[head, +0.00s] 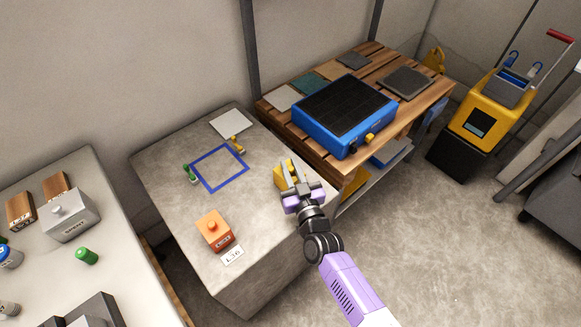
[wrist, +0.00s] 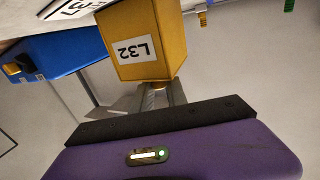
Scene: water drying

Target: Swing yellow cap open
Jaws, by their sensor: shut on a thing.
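The yellow cap (head: 281,180) is a box-like block on the grey table, near the table's right edge. In the wrist view the yellow cap (wrist: 150,35) shows large and close, with a white label reading L32. Whatever lies under the yellow cap is hidden.
An orange block (head: 215,231) with a knob and a white label card (head: 232,255) stand on the same table, left of my arm. A blue square frame (head: 218,188) lies behind. A blue box (head: 330,137) with a dark panel sits on the wooden bench.

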